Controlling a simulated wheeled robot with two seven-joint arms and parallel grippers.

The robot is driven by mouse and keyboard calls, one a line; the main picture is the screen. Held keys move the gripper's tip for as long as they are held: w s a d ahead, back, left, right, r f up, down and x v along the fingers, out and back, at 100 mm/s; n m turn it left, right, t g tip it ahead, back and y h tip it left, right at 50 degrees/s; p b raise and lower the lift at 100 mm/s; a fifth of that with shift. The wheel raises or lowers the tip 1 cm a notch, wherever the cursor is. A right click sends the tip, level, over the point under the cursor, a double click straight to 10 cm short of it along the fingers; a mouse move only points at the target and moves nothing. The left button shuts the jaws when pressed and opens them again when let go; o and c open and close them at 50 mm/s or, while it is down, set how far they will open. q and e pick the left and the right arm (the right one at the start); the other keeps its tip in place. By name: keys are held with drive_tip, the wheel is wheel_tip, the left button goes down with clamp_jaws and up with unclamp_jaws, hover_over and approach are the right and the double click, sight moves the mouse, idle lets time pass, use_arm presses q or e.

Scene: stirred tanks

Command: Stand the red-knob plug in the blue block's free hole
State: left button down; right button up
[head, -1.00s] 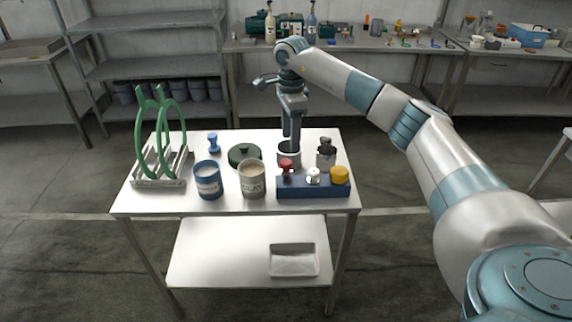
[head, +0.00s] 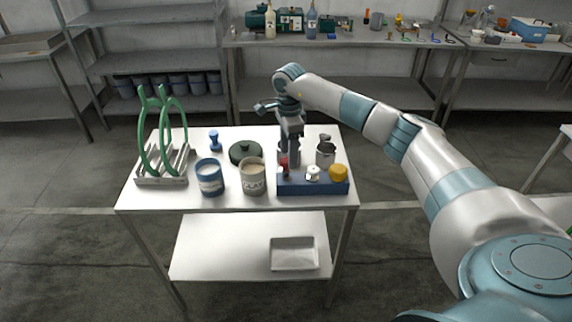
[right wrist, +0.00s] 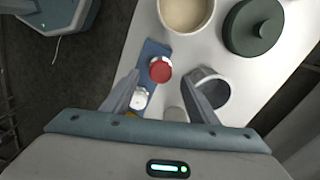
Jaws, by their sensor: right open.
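The blue block (head: 318,188) lies along the front right of the table. A white knob (head: 313,173) stands at its middle and a yellow knob (head: 338,172) at its right end. The red-knob plug (head: 283,163) shows at the block's left end; I cannot tell whether it sits in a hole. My right gripper (head: 290,160) points down just behind and above the red knob. In the right wrist view the red knob (right wrist: 160,69) lies between the open, empty fingers (right wrist: 163,78), apart from both. The free hole is not visible. My left gripper is not in view.
A metal cup (right wrist: 213,92) stands close beside one finger. A steel container (head: 325,155) is behind the block. Two labelled jars (head: 210,182), a dark green lid (head: 245,152), a blue plug (head: 214,141) and a green-ringed rack (head: 163,180) fill the left.

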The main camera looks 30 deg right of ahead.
sight(287, 159)
drive_tip(key=shift+a+f+p, duration=0.2)
drive_tip(key=shift+f+p, duration=0.1)
drive_tip(key=shift+p, duration=0.05)
wheel_tip(287, 159, down, 2)
drive_tip(key=shift+a+f+p, duration=0.1)
drive_tip(key=shift+a+p, duration=0.05)
drive_tip(key=shift+p, duration=0.4)
drive_tip(key=shift+w+f, duration=0.1)
drive_tip(key=shift+f, duration=0.5)
drive_tip(key=c, duration=1.3)
drive_tip(key=shift+o, duration=0.2)
drive_tip(key=shift+r, duration=0.1)
